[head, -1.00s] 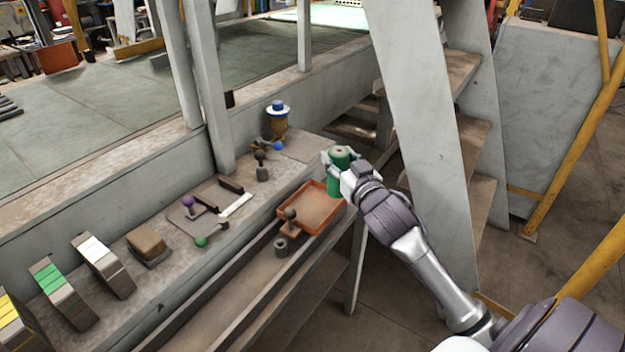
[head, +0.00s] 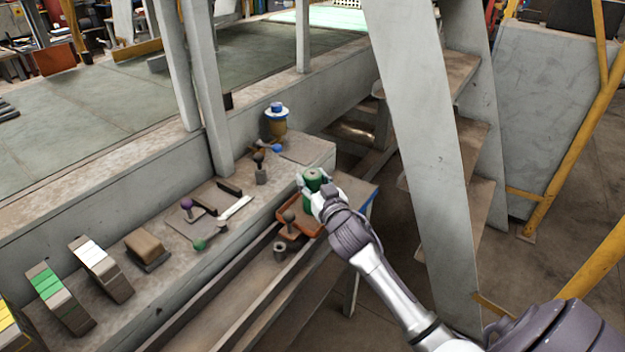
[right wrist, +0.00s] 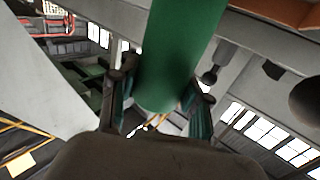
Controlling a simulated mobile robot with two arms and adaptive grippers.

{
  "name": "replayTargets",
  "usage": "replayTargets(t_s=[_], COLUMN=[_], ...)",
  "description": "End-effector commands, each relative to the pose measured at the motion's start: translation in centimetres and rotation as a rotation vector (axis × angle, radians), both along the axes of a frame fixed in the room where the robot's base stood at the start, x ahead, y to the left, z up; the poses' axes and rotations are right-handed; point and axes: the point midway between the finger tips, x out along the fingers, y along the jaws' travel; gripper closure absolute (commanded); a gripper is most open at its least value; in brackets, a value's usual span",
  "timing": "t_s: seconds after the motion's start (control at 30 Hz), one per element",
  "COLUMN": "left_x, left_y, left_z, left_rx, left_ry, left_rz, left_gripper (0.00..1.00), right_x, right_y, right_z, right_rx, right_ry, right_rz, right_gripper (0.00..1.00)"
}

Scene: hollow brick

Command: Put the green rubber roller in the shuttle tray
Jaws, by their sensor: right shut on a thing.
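The green rubber roller (head: 313,181) stands roughly upright in my right gripper (head: 316,187), which is shut around it. In the right wrist view the roller (right wrist: 180,50) runs up out of the frame between the two fingers. The shuttle tray, a shallow orange-brown box (head: 309,223), lies just below the roller in the head view, partly hidden by the roller and my gripper. Its orange edge shows at the top right of the right wrist view (right wrist: 285,10). I cannot tell whether the roller's lower end touches the tray. My left gripper is not in view.
A dark ball-topped piece (head: 289,217) stands at the tray's left side, beside a small grey ring (head: 280,249). The ledge to the left holds a blue-topped jar (head: 276,121), knobbed tools, a brown block (head: 146,247) and coloured blocks. A grey slanted post (head: 425,130) rises right of my arm.

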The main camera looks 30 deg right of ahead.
Motion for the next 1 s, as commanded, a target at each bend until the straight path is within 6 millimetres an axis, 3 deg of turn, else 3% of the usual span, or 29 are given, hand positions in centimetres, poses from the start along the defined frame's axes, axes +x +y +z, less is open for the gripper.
replayTargets(t_s=[0.13,0.17,0.3,0.67,0.77,1.0], left_x=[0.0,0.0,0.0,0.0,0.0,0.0], left_y=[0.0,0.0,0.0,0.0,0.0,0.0], left_z=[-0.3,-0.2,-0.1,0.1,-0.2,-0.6], left_rx=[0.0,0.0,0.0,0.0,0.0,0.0], left_ry=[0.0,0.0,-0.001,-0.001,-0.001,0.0], left_rz=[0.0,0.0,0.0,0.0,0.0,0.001], left_gripper=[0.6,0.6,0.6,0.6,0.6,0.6], right_x=[0.0,0.0,0.0,-0.1,-1.4,-6.4], right_y=[0.0,0.0,0.0,0.0,0.3,1.3], right_z=[-0.2,-0.2,-0.2,0.1,-0.1,-0.1], right_rx=[0.0,0.0,0.0,0.0,0.001,0.001], right_ry=[-0.004,0.0,0.0,0.0,0.001,0.002], right_rz=[0.0,0.0,0.0,0.0,0.001,0.0], right_gripper=[1.0,0.48,0.28,0.28,0.28,0.28])
